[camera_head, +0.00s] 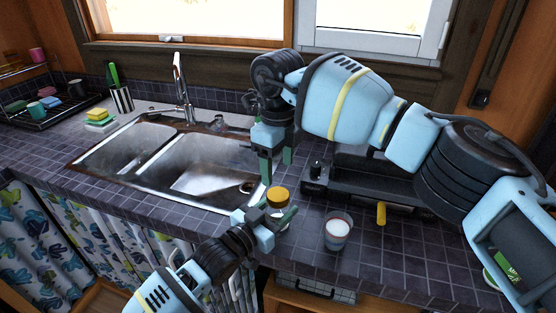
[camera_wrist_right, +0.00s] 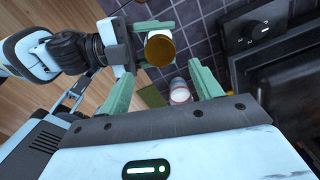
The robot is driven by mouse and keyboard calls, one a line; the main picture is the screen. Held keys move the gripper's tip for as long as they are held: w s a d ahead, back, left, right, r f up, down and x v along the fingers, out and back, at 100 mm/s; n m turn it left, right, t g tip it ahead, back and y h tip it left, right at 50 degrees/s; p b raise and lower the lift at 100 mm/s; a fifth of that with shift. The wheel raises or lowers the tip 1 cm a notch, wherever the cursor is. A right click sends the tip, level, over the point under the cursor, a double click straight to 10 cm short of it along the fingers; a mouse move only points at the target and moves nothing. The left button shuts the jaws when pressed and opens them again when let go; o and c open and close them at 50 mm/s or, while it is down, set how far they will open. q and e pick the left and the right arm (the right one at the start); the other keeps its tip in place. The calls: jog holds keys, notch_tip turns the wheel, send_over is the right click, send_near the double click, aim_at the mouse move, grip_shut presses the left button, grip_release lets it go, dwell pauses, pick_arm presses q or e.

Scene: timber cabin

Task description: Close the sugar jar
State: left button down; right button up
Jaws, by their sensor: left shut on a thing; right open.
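A clear jar (camera_head: 338,231) with white contents and a reddish rim stands open on the tiled counter; I take it as the sugar jar. It also shows in the right wrist view (camera_wrist_right: 180,92). My left gripper (camera_head: 277,217) is shut on a round, orange-topped piece (camera_head: 277,195), pale below, held left of the jar; I cannot tell whether it is a lid or a lidded container. In the right wrist view its golden top (camera_wrist_right: 160,49) faces my camera. My right gripper (camera_head: 277,165) is open and empty, pointing down above that piece.
A metal sink (camera_head: 200,165) lies behind and left of the grippers. A dark stove (camera_head: 350,180) stands behind the jar, partly hidden by my right arm. A yellow cylinder (camera_head: 381,213) is right of the jar. Sponges (camera_head: 98,117) and a dish rack (camera_head: 45,105) are far left.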

aim_at(278, 194)
jog(key=n, duration=0.3)
jog(key=shift+r, duration=0.35)
jog(key=shift+f, duration=0.15)
jog(key=shift+f, duration=3.9)
jog(key=c, duration=1)
jog(key=o, duration=1.2)
jog(key=shift+c, duration=0.2)
jog(key=shift+r, duration=0.1)
